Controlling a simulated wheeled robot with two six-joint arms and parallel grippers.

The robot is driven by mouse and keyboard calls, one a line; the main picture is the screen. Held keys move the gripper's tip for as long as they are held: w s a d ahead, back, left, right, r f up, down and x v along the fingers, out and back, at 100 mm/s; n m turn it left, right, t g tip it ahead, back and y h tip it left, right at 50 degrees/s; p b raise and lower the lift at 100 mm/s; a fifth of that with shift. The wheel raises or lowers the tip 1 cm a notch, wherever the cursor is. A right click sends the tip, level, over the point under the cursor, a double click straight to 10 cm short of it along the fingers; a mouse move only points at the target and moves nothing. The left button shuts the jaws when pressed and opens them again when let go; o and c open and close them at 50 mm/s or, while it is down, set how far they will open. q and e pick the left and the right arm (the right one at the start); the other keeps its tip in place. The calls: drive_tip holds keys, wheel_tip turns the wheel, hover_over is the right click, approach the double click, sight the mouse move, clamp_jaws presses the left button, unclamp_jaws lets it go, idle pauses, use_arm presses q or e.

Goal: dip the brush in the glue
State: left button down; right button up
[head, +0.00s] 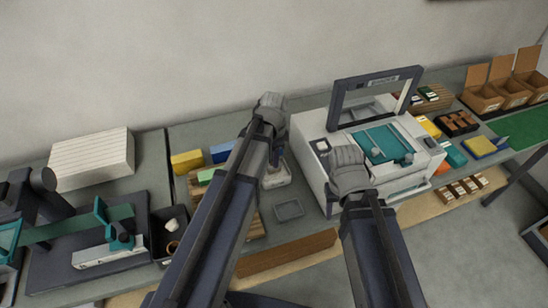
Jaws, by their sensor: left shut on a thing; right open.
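My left arm reaches in from the left to the back of the bench. Its gripper (277,158) is low behind the wrist, over a small pale holder (278,179), and is shut on a thin thing. That thing is mostly hidden by the arm; I take it to be the brush. The glue cannot be made out; the arm covers much of the holder. I cannot tell whether the brush touches anything. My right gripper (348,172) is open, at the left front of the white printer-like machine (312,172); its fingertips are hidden.
A small grey tray (289,209) lies between the arms. Yellow (186,162) and blue (221,152) boxes sit on the left. A black bin (170,235) and a teal-armed fixture (117,236) stand further left. Cardboard boxes (483,98) and a green mat (522,128) are at right.

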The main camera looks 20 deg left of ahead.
use_arm(q)
drive_tip(key=shift+f+b, duration=0.55)
idle(1.4)
drive_tip(key=shift+r, duration=0.15)
wheel_tip(320, 180, up, 7)
drive_tip(key=p, duration=0.7)
drive_tip(key=shift+f, duration=0.2)
wheel_tip(320, 180, down, 2)
drive_tip(key=shift+f+b, duration=0.15)
drive_tip(key=shift+b, duration=1)
